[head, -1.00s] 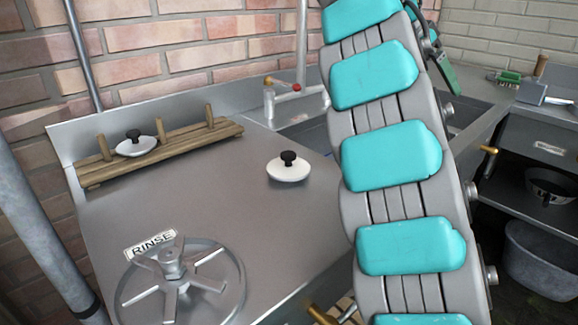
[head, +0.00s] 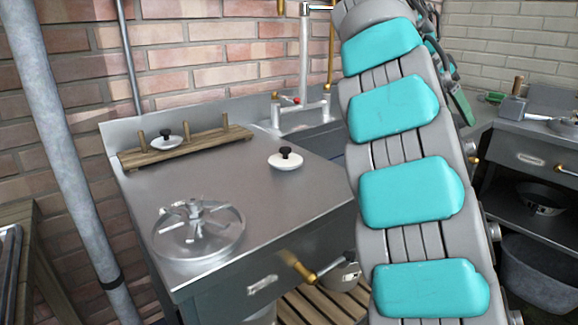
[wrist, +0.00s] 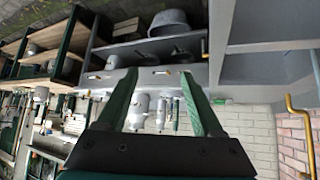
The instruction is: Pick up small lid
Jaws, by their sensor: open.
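Two white lids with black knobs show in the head view. One lid (head: 285,159) lies on the bare steel counter, near its right side by the sink. The other lid (head: 168,142) sits on the wooden pegged rack (head: 190,146) at the back left. They look alike in size, and I cannot tell for sure which is smaller. My gripper (wrist: 160,95) shows in the wrist view with its two green fingers apart and nothing between them. No lid shows in the wrist view.
A steel spoked wheel (head: 199,232) lies at the counter's front left. A tap (head: 302,105) stands behind the sink. A grey pipe (head: 75,170) rises at the left. A drawer handle (head: 297,265) juts from the counter front. The counter (head: 225,190) is clear between wheel and lids.

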